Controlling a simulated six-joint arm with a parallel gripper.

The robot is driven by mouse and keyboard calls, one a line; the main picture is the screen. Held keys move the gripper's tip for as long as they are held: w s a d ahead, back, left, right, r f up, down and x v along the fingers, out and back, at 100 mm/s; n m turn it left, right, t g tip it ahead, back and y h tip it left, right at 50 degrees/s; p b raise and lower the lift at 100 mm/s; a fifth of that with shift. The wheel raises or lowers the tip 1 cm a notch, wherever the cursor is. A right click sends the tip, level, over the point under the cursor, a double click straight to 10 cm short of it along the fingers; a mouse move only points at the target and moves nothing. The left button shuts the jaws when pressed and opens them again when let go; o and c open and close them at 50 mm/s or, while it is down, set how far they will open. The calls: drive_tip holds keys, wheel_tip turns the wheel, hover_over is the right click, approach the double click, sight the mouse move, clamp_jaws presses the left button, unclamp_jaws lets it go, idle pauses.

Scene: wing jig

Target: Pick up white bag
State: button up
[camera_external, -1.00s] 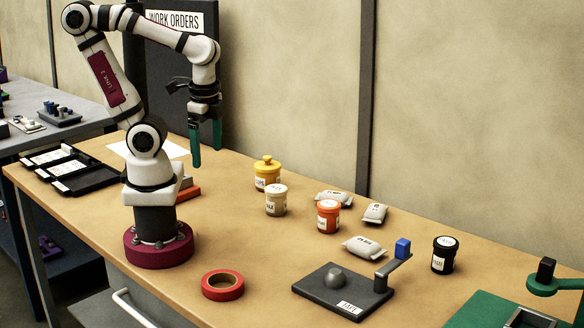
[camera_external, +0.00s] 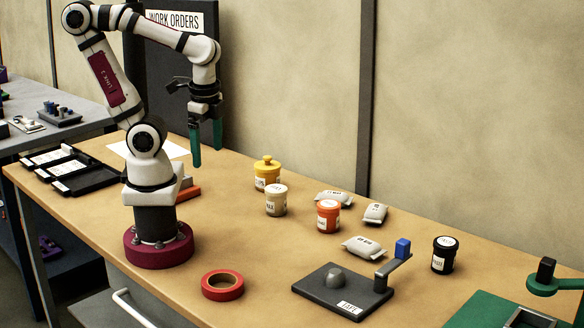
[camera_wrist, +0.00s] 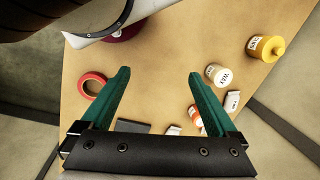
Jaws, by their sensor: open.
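Several white bags lie on the table. One white bag (camera_external: 365,247) lies in front of the orange jar. A second bag (camera_external: 376,213) lies to the right of that jar, and a third bag (camera_external: 334,198) lies behind it, partly hidden. In the wrist view a bag (camera_wrist: 232,101) shows beside the white jar, and another (camera_wrist: 173,130) shows just above the gripper body between the fingers. My gripper (camera_external: 206,158) is open and empty, with green fingers pointing down, high above the table near the back wall. Its fingers also show spread in the wrist view (camera_wrist: 156,75).
An orange jar (camera_external: 328,216), a white jar (camera_external: 276,200), a yellow-lidded jar (camera_external: 267,173) and a black jar (camera_external: 444,254) stand around the bags. A dark fixture (camera_external: 330,291) with a blue-topped arm and a red tape roll (camera_external: 222,285) are nearer the front.

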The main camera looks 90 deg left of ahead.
sight(363, 241)
drive_tip(key=shift+o, duration=0.5)
